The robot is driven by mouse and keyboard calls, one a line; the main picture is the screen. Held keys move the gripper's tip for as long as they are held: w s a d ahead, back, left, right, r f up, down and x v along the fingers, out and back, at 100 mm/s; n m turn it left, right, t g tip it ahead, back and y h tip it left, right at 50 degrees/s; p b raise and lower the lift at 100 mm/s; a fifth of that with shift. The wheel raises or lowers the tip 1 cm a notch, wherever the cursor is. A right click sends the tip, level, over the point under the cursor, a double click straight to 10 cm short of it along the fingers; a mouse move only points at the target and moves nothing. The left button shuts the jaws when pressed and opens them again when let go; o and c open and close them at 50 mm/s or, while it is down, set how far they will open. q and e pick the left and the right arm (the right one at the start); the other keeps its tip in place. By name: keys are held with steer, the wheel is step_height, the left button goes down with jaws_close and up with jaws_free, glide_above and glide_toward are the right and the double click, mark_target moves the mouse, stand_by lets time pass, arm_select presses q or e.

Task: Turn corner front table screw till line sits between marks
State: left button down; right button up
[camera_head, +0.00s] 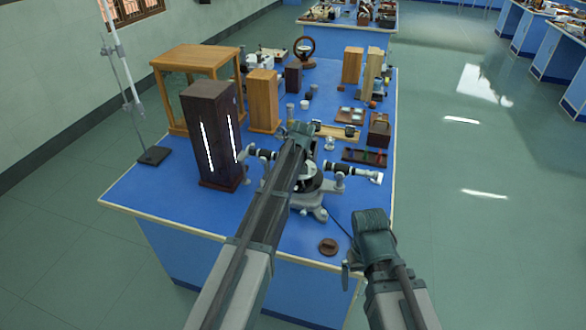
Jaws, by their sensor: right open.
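The spectrometer (312,206) stands on the near part of the blue bench, with its grey base and round middle partly showing. Its black and silver telescope tube (362,173) points right, and another tube end shows to the left. My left arm crosses over the instrument and hides much of its table. The table screws, the line and the marks cannot be made out. My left gripper (300,130) is at the far end of that arm, and its fingers are not clear. My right gripper (352,266) is open and empty, at the bench's near right edge, apart from the spectrometer.
A tall dark lamp box (208,140) with bright slits stands left of the spectrometer. Wooden boxes, a wooden stand (195,58) and small parts crowd the back. The floor at right is clear.

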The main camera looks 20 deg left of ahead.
stand_by(0.4)
arm_select(q)
steer(key=c, duration=0.8)
jaws_free()
steer(key=shift+c, duration=0.2)
